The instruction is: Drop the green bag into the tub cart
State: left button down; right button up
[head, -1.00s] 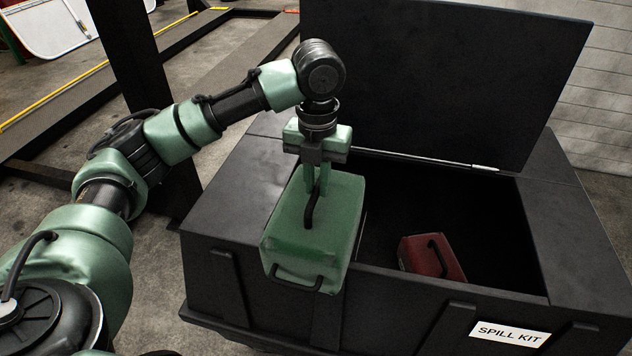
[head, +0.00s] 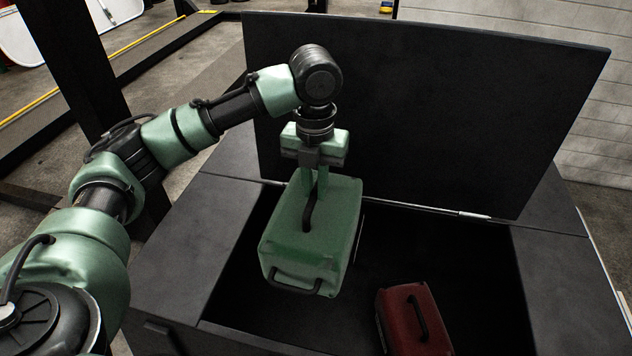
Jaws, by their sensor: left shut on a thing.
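The green bag (head: 325,238) is a boxy case with a dark top handle and another dark handle on its front side. My left gripper (head: 314,192) is shut on its top handle and holds it hanging, roughly upright. The bag is over the left part of the open black tub cart (head: 219,243). Its underside is hidden, so I cannot tell how far it is above the tub floor. My right gripper is not in view.
A red bag (head: 410,318) lies inside the tub at the lower right. The raised black lid (head: 430,110) stands behind the opening. The tub's right rim (head: 565,270) is clear. A dark post (head: 75,70) stands at the left.

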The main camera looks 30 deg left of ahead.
pick_arm(q)
jog(key=shift+f, duration=0.25)
notch_tip(320, 180, down, 12)
jog(key=shift+r, duration=0.1)
notch_tip(320, 180, down, 6)
jog(key=b, duration=0.4)
jog(key=shift+f, duration=0.2)
jog(key=shift+f+b, duration=1.2)
jog(key=shift+b, duration=0.15)
jog(key=c, duration=1.3)
grip_release()
jog(key=shift+s, duration=0.1)
notch_tip(320, 180, up, 8)
jog(key=shift+s+f+b, duration=0.1)
jog(key=shift+b, duration=0.9)
jog(key=shift+s+f, duration=0.1)
